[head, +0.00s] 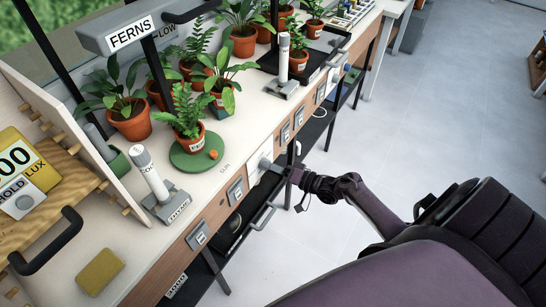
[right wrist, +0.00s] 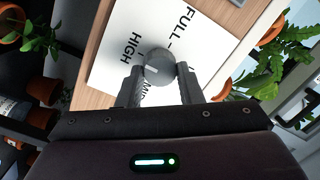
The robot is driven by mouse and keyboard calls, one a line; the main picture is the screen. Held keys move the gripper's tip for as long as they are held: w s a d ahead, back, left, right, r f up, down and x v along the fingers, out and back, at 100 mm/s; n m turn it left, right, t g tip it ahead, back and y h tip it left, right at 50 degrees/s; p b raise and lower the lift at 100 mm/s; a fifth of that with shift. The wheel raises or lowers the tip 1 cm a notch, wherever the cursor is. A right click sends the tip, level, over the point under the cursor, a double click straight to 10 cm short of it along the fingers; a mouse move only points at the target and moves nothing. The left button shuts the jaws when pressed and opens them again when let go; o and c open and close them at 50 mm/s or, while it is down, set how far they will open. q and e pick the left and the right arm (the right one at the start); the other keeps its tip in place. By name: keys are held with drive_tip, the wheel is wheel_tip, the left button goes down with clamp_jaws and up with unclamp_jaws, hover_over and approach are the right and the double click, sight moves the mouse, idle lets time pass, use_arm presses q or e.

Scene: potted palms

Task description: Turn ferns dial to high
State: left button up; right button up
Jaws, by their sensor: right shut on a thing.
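The grey dial (right wrist: 159,64) sits on a white plate (right wrist: 112,57) in the right wrist view. HIGH, FULL and a partly hidden word like MID are printed around it. A short white mark on the dial points left and slightly down, between HIGH and the partly hidden word. My right gripper (right wrist: 158,75) is shut on the dial, one finger on each side. In the head view my right gripper (head: 279,171) reaches the dial (head: 265,163) on the bench front. A FERNS sign (head: 130,34) hangs on a lamp above potted plants. My left gripper is out of view.
A fern pot (head: 193,144) stands on a green round mat (head: 184,160) on the bench. White cylinders on grey stands (head: 166,206) are near the edge. Open floor (head: 440,110) lies to the right.

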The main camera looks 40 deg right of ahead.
idle(0.4)
drive_tip(key=o, duration=1)
drive_tip(key=v, duration=0.8)
drive_tip(key=shift+a+f, duration=0.1)
